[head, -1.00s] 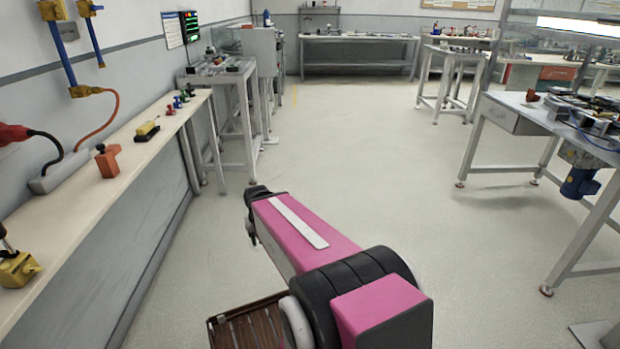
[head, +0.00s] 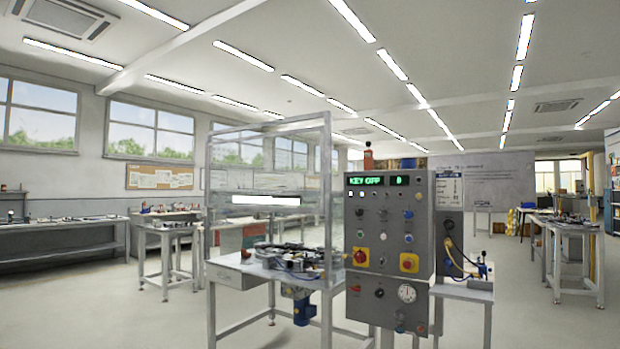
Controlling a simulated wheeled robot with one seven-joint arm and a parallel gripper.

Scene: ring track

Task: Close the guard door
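A framed guard with clear panels (head: 328,205) stands on a white-legged table (head: 232,274) in the middle of the head view. A ring-shaped track mechanism (head: 290,258) lies on the tabletop inside it. The left post of the guard frame (head: 208,235) runs down past the table edge. I cannot tell which panel is the guard door or how far it stands open. A grey control panel (head: 389,225) stands just right of the guard, with a green display reading "KEY OFF". My gripper is not in view.
A blue motor (head: 303,310) hangs under the table. A small bench with devices (head: 470,280) stands behind the control panel, and another bench (head: 568,240) is at the right. Floor (head: 110,315) is clear at the left front.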

